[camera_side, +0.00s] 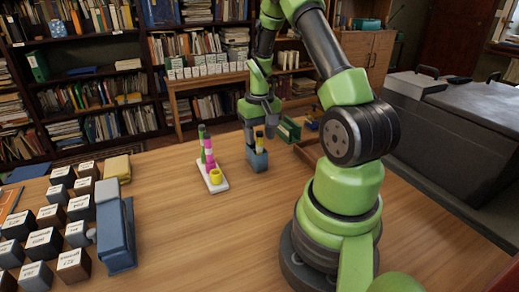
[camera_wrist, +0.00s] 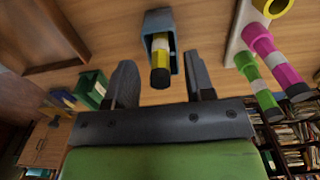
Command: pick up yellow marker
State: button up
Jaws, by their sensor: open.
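The yellow marker (camera_side: 259,143) stands upright in a small blue-grey cup (camera_side: 257,161) on the wooden table. In the wrist view the yellow marker (camera_wrist: 161,60) shows its black end toward the camera, with the cup (camera_wrist: 157,20) around its lower part. My gripper (camera_side: 261,132) points down over the cup. In the wrist view my gripper (camera_wrist: 160,66) is open, with one finger on each side of the marker and a gap to it on both sides. The marker's lower end is hidden in the cup.
A white stand (camera_side: 214,182) left of the cup bears a pink-and-white marker (camera_side: 209,156), a green one (camera_side: 202,134) and a yellow ring (camera_side: 216,176). A green box (camera_side: 289,130) and a wooden tray (camera_side: 308,153) lie to the right. Labelled blocks (camera_side: 43,243) fill the left.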

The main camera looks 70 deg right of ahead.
aim_at(259, 150)
notch_tip(259, 150, down, 2)
jog(key=shift+f, duration=0.1)
grip_shut()
